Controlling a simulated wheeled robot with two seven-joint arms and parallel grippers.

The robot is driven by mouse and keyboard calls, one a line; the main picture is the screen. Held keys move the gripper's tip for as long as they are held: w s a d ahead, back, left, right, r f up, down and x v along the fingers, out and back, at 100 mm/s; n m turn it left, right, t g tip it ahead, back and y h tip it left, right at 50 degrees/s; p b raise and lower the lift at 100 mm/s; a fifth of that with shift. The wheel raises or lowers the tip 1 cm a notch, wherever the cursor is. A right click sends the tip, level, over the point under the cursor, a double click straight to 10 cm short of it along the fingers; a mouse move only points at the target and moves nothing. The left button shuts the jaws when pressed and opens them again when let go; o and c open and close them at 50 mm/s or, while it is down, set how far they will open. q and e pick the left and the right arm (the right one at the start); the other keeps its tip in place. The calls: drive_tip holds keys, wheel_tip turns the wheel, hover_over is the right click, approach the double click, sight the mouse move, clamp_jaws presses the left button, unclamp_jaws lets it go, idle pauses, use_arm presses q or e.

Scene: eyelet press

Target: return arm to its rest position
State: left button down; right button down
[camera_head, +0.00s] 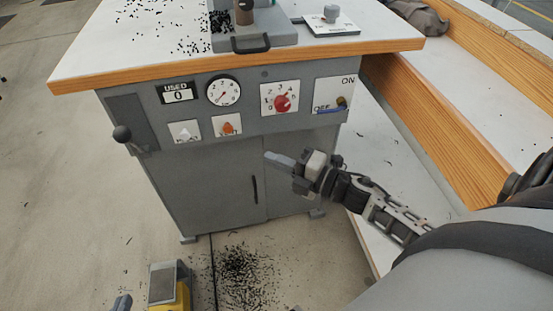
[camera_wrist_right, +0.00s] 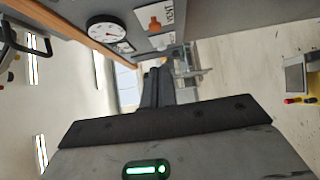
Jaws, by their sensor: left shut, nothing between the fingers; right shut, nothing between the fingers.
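My right gripper (camera_head: 272,158) reaches in from the right, in front of the grey press cabinet (camera_head: 205,195), with its fingers shut and empty. In the right wrist view its dark fingers (camera_wrist_right: 157,88) are together with nothing between them. They are apart from the cabinet's control panel, as far as I can tell. Only the tip of my left gripper (camera_head: 122,303) shows at the bottom left edge of the head view. It is shut with nothing visible in it, and the rest of that arm is out of frame.
The cabinet front bears a gauge (camera_head: 223,91), a red dial (camera_head: 282,102), an ON/OFF switch (camera_head: 341,102) and a black-knobbed lever (camera_head: 123,134). A yellow pedal unit (camera_head: 168,287) stands on the floor near my left gripper. A wood-edged bench (camera_head: 440,125) stands at right.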

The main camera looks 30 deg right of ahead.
idle(0.3)
